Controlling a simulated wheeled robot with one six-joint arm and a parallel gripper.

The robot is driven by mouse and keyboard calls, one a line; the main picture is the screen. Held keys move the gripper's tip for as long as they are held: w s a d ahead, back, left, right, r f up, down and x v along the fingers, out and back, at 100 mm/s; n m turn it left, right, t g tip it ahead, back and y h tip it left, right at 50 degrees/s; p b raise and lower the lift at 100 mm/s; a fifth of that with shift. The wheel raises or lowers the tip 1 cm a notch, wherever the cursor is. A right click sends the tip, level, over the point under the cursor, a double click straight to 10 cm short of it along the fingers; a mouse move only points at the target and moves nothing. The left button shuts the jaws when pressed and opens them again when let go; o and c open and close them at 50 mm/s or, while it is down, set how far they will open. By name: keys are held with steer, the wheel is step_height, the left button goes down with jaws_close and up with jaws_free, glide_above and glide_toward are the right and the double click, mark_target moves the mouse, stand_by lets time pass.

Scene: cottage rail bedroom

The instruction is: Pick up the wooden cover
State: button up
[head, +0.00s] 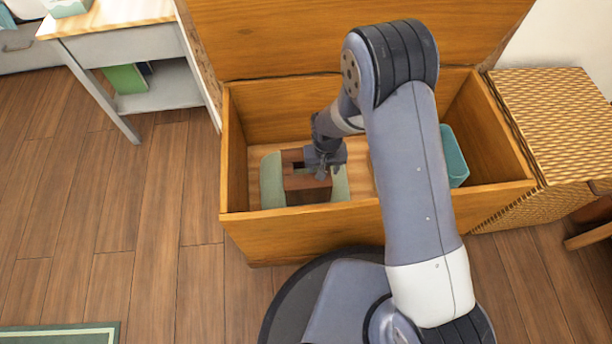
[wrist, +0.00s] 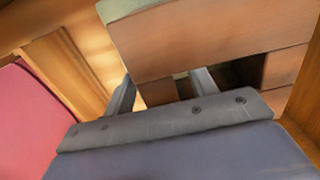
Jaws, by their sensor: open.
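The wooden cover (head: 306,183) is a brown, box-like piece with a dark opening in its top. It sits inside the open wooden chest (head: 300,222), on or against a pale green item (head: 271,181). My gripper (head: 323,172) is open, directly over the cover and partly hiding it. In the wrist view the cover (wrist: 210,45) fills the upper right, with its dark opening at the right. My fingers there (wrist: 163,86) reach its near edge; I cannot tell whether they touch it. Nothing is visibly gripped.
A teal bin (head: 453,156) stands at the chest's right end. A pink-red item (wrist: 30,125) shows at left in the wrist view. The raised lid (head: 290,35) stands behind, and the chest walls surround my gripper. A wicker box (head: 550,120) stands right, a white table (head: 125,48) left.

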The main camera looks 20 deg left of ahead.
steer(key=shift+c, duration=0.3)
jaws_close()
steer(key=shift+r, duration=0.1)
